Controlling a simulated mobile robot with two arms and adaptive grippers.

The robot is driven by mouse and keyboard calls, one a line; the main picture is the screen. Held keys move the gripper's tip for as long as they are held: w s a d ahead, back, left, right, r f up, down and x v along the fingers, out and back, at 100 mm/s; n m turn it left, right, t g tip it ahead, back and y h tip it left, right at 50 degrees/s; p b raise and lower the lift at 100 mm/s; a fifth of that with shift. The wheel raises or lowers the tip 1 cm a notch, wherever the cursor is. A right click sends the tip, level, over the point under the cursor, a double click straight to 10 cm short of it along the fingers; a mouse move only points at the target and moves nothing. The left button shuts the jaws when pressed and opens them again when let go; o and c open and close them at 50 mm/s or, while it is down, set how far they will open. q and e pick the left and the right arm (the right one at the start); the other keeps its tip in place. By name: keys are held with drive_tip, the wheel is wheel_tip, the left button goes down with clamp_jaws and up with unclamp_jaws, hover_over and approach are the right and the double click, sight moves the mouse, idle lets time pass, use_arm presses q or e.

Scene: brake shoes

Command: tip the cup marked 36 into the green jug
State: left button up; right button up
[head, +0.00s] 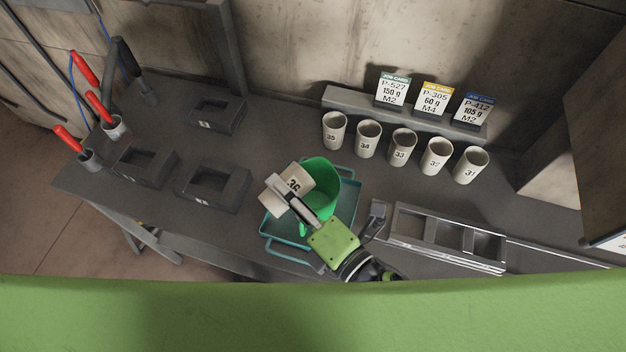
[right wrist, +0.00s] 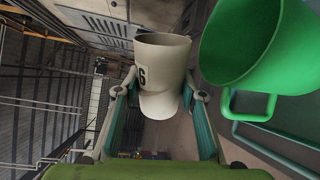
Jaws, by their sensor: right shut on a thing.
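The cream cup marked 36 (head: 298,180) is tilted at the left rim of the green jug (head: 322,190) in the head view. My right gripper (head: 290,198) is shut on this cup. In the right wrist view the cup (right wrist: 160,75) sits between the two fingers of the gripper (right wrist: 162,105), beside the green jug (right wrist: 255,50). The jug stands on a teal tray (head: 272,226). What is inside the cup and the jug cannot be seen. My left gripper is not in view.
Several cream cups, such as the one marked 33 (head: 402,150), stand in a row behind. Job cards (head: 433,98) stand on a ledge. A grey compartment tray (head: 447,238) lies right of my right arm. Dark square holders (head: 213,187) lie left. Red-handled tools (head: 70,140) stand far left.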

drive_tip(key=shift+r, duration=0.15)
drive_tip(key=shift+w+d+m+p, duration=0.2)
drive_tip(key=shift+w+m+p, duration=0.1)
drive_tip(key=shift+w+p, duration=0.05)
drive_tip(key=shift+r, duration=0.1)
drive_tip(key=shift+s+r, duration=0.1)
drive_tip(key=shift+s, duration=0.1)
drive_tip(key=shift+w+m+p, duration=0.25)
drive_tip(key=shift+m+p, duration=0.05)
drive_tip(key=shift+m, duration=0.1)
drive_tip(key=shift+d+r, duration=0.1)
drive_tip(key=shift+s+r, duration=0.15)
drive_tip(key=shift+s, duration=0.05)
drive_tip(key=shift+w+p, duration=0.1)
drive_tip(key=shift+p, duration=0.2)
